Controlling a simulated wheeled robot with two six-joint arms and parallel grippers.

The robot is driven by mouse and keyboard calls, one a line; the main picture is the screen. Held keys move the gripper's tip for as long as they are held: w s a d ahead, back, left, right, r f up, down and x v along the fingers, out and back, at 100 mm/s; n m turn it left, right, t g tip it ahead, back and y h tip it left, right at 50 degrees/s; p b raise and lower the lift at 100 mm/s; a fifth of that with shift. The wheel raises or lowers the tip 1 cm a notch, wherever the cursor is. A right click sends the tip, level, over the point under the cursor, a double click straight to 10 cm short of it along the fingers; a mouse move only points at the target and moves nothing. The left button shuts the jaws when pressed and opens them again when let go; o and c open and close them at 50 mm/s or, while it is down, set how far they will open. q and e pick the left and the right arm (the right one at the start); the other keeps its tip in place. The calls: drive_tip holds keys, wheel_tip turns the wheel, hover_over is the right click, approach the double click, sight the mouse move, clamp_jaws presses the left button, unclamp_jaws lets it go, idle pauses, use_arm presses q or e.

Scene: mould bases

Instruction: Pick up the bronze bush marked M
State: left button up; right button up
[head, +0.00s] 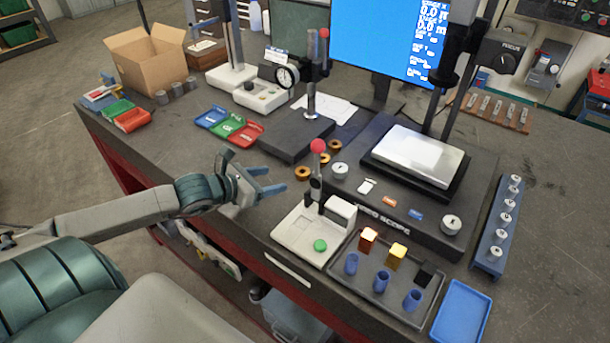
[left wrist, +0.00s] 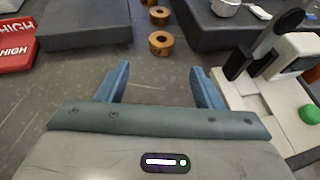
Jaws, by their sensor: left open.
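Three small ring-shaped bronze bushes stand on the dark bench top. The nearest bush (head: 302,173) also shows in the left wrist view (left wrist: 161,43). A second bush (head: 307,160) lies just behind it, also in the wrist view (left wrist: 160,15). A third bush (head: 325,158) is beside the red-knobbed lever and is cut off at the top of the wrist view (left wrist: 149,2). No letter M is readable on any of them. My left gripper (head: 272,180) is open and empty, left of the nearest bush; in the wrist view (left wrist: 160,72) that bush is ahead, between the finger lines.
A dark plate stand (head: 296,140) is behind. Red, green and blue trays (head: 247,134) lie at the back left. A grey tray (head: 375,300) holds blue cups.

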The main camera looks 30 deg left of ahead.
sight(300, 173)
use_arm(q)
drive_tip(key=b+x, duration=0.2)
drive_tip(key=x, duration=0.1)
drive_tip(key=shift+x, duration=0.75)
drive_tip(key=shift+w+d, duration=0.25)
drive_tip(key=shift+w, duration=0.2)
drive_tip(key=x, duration=0.2)
drive_tip(key=shift+w+d, duration=0.1)
drive_tip(key=shift+w, duration=0.2)
drive_tip(key=shift+p+x, duration=0.35)
drive_tip(key=shift+x, duration=0.5)
use_arm(e)
wheel_tip(300, 173, down, 2)
drive_tip(key=shift+d+f, duration=0.15)
drive_tip(key=shift+f, duration=0.05)
use_arm(q)
drive_tip(key=c, duration=1.2)
